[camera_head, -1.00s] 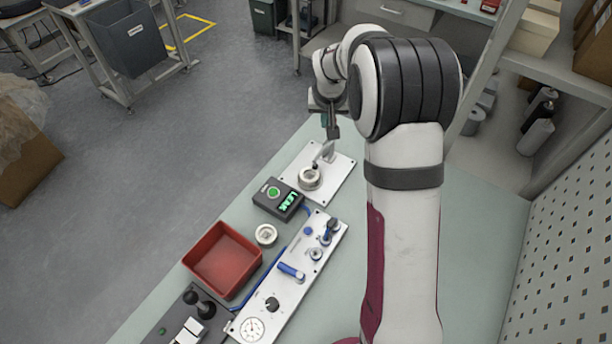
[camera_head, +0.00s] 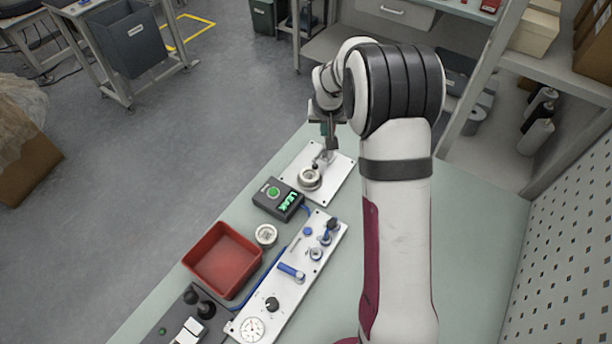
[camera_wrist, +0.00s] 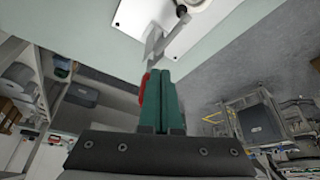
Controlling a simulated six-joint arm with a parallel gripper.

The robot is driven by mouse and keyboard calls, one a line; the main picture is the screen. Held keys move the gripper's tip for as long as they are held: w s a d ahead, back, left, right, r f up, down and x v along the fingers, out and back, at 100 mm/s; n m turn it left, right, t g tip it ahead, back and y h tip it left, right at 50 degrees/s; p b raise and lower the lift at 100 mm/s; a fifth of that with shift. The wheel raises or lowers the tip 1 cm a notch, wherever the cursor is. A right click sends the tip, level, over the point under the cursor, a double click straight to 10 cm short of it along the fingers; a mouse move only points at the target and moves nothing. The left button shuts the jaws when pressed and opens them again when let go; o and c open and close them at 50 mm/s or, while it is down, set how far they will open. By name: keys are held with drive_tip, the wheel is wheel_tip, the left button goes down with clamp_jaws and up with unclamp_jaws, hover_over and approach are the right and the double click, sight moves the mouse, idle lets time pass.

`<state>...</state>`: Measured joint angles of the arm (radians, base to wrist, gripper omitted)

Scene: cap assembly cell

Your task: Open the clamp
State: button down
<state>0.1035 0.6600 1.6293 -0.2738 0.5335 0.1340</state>
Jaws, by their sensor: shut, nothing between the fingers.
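The clamp (camera_head: 322,160) is a small grey metal lever on a white base plate (camera_head: 338,178), beside a round metal fixture (camera_head: 309,178). Its arm also shows in the wrist view (camera_wrist: 158,45), running up toward the round part at the top edge. My gripper (camera_head: 332,147) is at the clamp's lever end, on the far side of the round fixture. In the wrist view my green fingers (camera_wrist: 160,74) are together with nothing between them, with their tips by the clamp's grey end. I cannot tell whether they touch it.
A dark box with a green button and lit display (camera_head: 279,198) stands near the plate. A white ring (camera_head: 266,235), a red tray (camera_head: 222,258) and a panel with blue levers (camera_head: 290,272) lie closer. The bench (camera_head: 470,240) to the right of my arm is clear.

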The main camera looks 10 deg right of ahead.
drive_tip(key=shift+w, duration=0.1)
drive_tip(key=shift+w+d+f, duration=0.1)
drive_tip(key=shift+w+d, duration=1.15)
drive_tip(key=shift+d, duration=0.1)
drive_tip(key=shift+w+d, duration=0.1)
drive_tip(key=shift+w, duration=0.05)
drive_tip(key=w+v, duration=0.1)
drive_tip(key=v, duration=0.6)
drive_tip(key=shift+a+r, duration=0.2)
drive_tip(key=shift+a, duration=0.15)
